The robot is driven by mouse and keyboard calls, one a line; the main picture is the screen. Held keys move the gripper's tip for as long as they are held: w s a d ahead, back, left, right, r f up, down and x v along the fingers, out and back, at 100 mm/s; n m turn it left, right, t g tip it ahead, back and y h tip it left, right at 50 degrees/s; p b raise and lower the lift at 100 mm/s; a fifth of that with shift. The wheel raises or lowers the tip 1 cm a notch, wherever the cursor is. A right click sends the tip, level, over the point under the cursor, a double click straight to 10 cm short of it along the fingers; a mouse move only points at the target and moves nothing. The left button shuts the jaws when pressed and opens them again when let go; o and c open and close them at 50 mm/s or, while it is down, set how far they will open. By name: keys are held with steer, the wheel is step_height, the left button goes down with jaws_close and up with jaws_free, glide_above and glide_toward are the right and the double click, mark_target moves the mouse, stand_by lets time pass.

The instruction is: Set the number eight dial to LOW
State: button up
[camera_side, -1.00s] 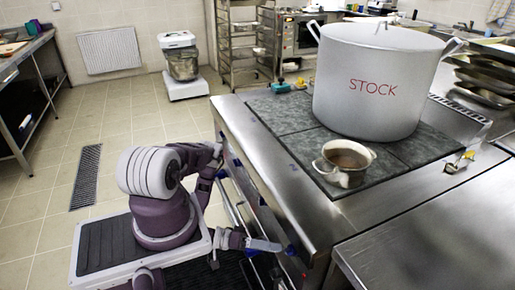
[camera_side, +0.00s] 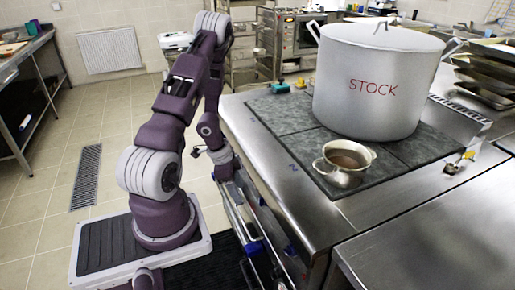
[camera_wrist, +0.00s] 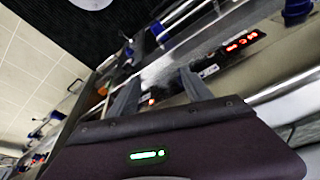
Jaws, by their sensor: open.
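The stove front (camera_side: 290,222) carries blue dials, mostly hidden behind my arm or too small to read in the side view. In the wrist view a blue dial (camera_wrist: 297,12) is at the upper right, and a smaller one (camera_wrist: 157,28) is at the upper middle. I cannot tell which dial is number eight or where any dial points. My gripper (camera_side: 228,170) is low beside the stove's front edge, toward its far end. In the wrist view its two fingers (camera_wrist: 158,82) are apart with nothing seen between them.
A lit red display (camera_wrist: 242,42) is on the panel in the wrist view. A large stockpot (camera_side: 372,85) and a small pot of brown liquid (camera_side: 345,162) stand on the stove top. A rail (camera_side: 237,215) runs along the front. Open floor (camera_side: 110,125) lies left of my arm.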

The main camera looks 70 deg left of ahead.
steer(key=w+r+m+y, duration=0.1)
steer(key=w+r+y, duration=0.3)
steer(key=r, duration=1)
steer(key=w+d, duration=0.1)
steer(key=w, duration=0.1)
steer(key=shift+w+t, duration=0.3)
steer(key=shift+a, duration=0.1)
